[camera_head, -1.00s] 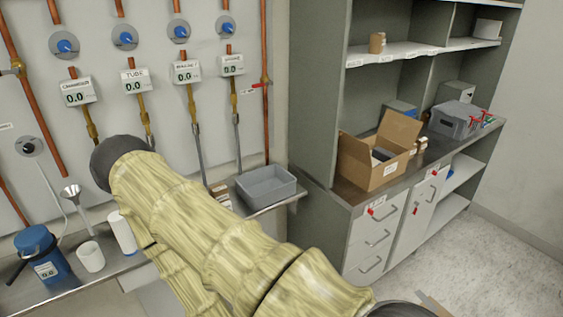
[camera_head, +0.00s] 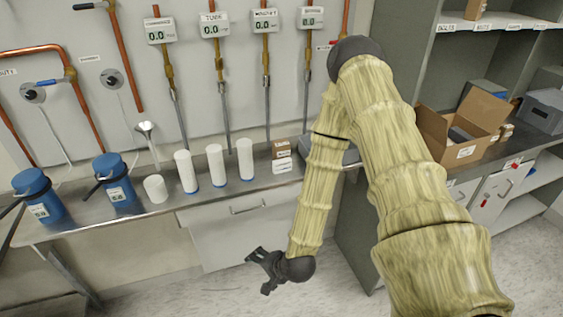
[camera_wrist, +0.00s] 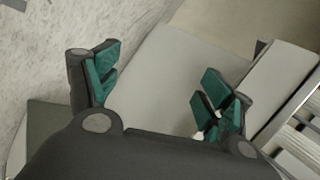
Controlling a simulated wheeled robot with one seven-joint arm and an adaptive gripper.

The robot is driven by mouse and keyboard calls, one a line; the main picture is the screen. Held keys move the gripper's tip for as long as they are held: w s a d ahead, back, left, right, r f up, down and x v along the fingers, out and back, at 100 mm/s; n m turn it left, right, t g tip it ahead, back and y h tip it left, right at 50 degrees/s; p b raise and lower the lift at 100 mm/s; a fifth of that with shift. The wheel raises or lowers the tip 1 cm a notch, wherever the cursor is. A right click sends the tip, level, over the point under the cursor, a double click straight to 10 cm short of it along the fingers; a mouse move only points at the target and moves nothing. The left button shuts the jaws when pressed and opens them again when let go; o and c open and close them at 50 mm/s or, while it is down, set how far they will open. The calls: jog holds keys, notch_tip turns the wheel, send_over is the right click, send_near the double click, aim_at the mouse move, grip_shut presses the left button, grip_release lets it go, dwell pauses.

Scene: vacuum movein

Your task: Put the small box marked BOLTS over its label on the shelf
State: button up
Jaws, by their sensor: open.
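My gripper (camera_head: 258,273) hangs low in front of the bench, above the floor, open and empty. In the wrist view its green-padded fingers (camera_wrist: 160,88) are spread apart with nothing between them. The grey shelf unit (camera_head: 404,85) stands at the right, and its shelf edge carries several small labels (camera_head: 482,27), too small to read surely. A small brown box (camera_head: 476,10) stands on that shelf. Small boxes (camera_head: 506,131) also stand beside the open carton. I cannot tell which box is marked BOLTS.
The steel bench (camera_head: 225,190) holds blue canisters (camera_head: 118,190) and several white cylinders (camera_head: 187,172). An open cardboard carton (camera_head: 452,154) and a grey bin (camera_head: 541,111) stand on the right counter. My arm covers part of the grey tray (camera_head: 345,157). Floor in front is clear.

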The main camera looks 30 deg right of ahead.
jog(key=w+d+r+m+t+h+b, duration=0.1)
jog(key=w+d+r+m+t, duration=0.1)
jog(key=w+d+r+m, duration=0.3)
jog(key=w+d+r+m+t+h+b, duration=0.1)
jog(key=w+d+r+m+t, duration=0.2)
jog(key=w+d+r+m, duration=0.2)
jog(key=w+d+r+m+t+h+b, duration=0.1)
jog(key=w+d+r+m+t, duration=0.2)
jog(key=w+d+r+m, duration=0.2)
jog(key=shift+w+d+r+m, duration=0.3)
jog(key=shift+w+d+m, duration=0.25)
jog(key=shift+w+m, duration=0.4)
jog(key=m+t+h+b, duration=0.1)
jog(key=m+t+h, duration=0.15)
jog(key=m, duration=0.45)
send_near(284, 147)
jog(key=shift+w+a+r+n+h, duration=0.25)
jog(key=shift+w+r, duration=0.05)
jog(key=shift+r, duration=0.3)
jog(key=shift+g, duration=0.25)
jog(key=x, duration=0.5)
jog(key=shift+p, duration=0.4)
jog(key=shift+f+p+x, duration=0.15)
jog(key=shift+p+x, duration=0.4)
jog(key=shift+x, duration=0.9)
jog(key=shift+f+p+x, duration=0.2)
jog(key=shift+p+x, duration=0.35)
jog(key=shift+x, duration=0.85)
